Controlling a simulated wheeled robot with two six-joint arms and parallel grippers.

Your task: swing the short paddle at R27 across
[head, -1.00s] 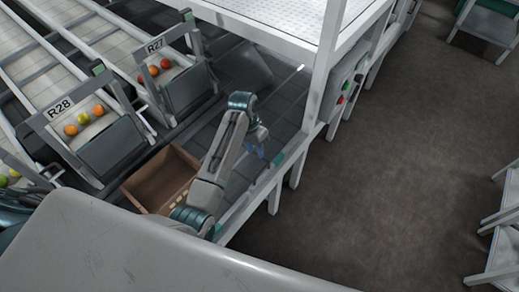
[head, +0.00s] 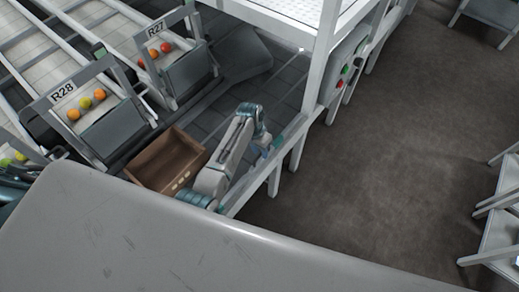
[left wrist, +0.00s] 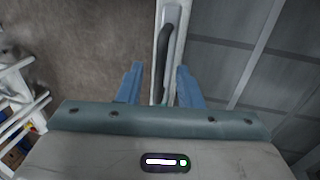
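The R27 sign (head: 155,29) stands on a grey frame at the upper left of the head view, above several red and orange tomatoes. A flat grey flap (head: 243,55) lies just right of R27; I cannot tell for sure whether it is the short paddle. My left gripper (head: 268,146) is over the front edge of the grey deck, well nearer than R27 and apart from the flap. My right gripper does not show.
An open brown box (head: 151,162) stands left of my left arm. The R28 station (head: 63,92) holds several tomatoes. A white post (head: 322,60) and a panel with green and red buttons (head: 345,76) stand to the right.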

